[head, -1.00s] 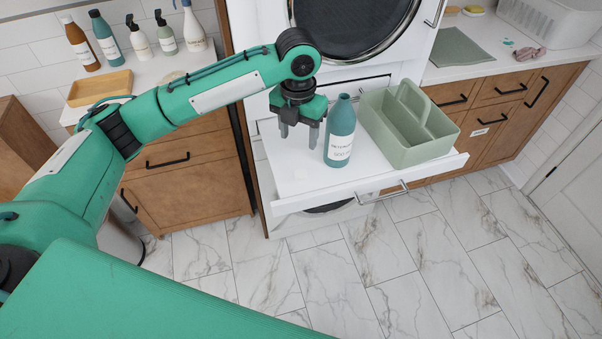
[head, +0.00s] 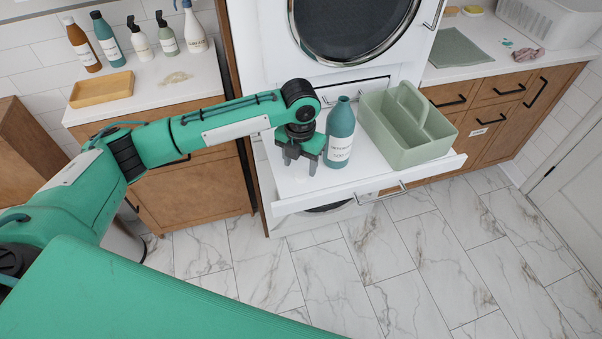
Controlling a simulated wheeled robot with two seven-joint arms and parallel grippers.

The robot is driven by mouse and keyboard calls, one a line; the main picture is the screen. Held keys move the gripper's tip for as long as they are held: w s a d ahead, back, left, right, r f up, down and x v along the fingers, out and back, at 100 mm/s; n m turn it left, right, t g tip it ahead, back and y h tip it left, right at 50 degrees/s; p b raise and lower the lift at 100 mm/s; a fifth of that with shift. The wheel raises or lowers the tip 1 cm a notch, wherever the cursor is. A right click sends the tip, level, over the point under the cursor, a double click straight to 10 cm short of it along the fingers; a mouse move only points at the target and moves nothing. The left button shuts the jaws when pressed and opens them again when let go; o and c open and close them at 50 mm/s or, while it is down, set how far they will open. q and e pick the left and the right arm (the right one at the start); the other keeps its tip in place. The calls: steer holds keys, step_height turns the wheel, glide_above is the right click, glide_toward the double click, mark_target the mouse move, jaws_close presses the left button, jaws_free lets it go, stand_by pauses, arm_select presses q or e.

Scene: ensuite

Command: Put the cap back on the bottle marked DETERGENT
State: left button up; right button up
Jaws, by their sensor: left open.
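The teal bottle (head: 340,132) with a white label stands upright on the white pull-out shelf (head: 388,180). The label's lettering is small but appears to read DETERGENT. Its neck is bare, with no cap on it. I cannot make out a loose cap; the gripper may hide it. My left gripper (head: 300,166) points down just left of the bottle, its fingers apart and low over the shelf. I cannot tell whether the fingertips touch the shelf. My right gripper is not in view.
A green caddy (head: 425,152) with a handle stands right of the bottle. A washer door (head: 345,28) is behind.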

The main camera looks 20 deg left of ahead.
mark_target(301, 174)
arm_select(q)
steer(key=shift+w+f, duration=0.1)
steer(key=shift+f, duration=1.65)
steer(key=c, duration=1)
